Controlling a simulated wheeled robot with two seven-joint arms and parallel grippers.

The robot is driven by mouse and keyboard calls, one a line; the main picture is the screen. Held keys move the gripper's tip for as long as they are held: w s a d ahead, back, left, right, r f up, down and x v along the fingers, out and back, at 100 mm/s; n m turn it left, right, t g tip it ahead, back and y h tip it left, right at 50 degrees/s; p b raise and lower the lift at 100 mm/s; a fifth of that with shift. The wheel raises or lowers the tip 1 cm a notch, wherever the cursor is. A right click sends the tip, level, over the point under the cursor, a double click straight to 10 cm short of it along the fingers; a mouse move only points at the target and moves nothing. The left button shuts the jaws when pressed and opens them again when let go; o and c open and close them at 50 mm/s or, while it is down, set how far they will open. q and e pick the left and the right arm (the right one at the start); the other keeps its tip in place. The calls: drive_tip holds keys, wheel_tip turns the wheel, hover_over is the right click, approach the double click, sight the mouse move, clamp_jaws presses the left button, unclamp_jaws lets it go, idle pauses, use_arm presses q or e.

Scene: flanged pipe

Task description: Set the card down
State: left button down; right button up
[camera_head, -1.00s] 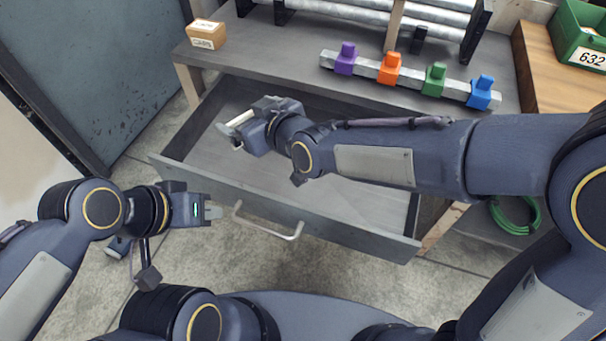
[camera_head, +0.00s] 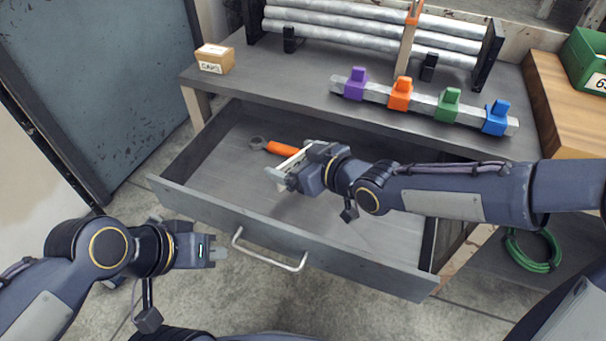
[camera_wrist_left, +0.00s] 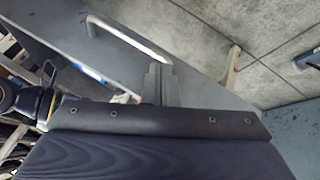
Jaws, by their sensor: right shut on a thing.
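The card (camera_head: 291,161) is a small white piece, seen nearly edge-on in the head view and partly covered by my right gripper. My right gripper (camera_head: 279,177) is shut on it, over the inside of the open drawer (camera_head: 225,178). I cannot tell whether the card touches the drawer floor. My left gripper (camera_head: 219,254) is empty, outside the drawer and left of its handle (camera_head: 268,251). Its fingers (camera_wrist_left: 158,82) look closed together in the left wrist view.
A wrench with an orange handle (camera_head: 283,149) lies in the drawer behind the card. On the bench stand a small labelled box (camera_head: 214,60), a rail with coloured clamps (camera_head: 400,96) and a rack of pipes (camera_head: 370,40). The drawer's front wall (camera_head: 330,262) rises before my arms.

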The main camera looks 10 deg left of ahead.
drive_tip(key=shift+w+d+f, duration=0.25)
drive_tip(key=shift+d+f, duration=0.05)
drive_tip(key=shift+f, duration=0.15)
drive_tip(key=shift+w+d+f, duration=0.2)
drive_tip(key=shift+d+f, duration=0.1)
drive_tip(key=shift+f, duration=0.15)
wheel_tip(320, 180, down, 3)
drive_tip(key=shift+f+b, duration=0.15)
drive_tip(key=shift+b, duration=0.6)
drive_tip(key=shift+f, duration=0.1)
drive_tip(key=o, duration=0.7)
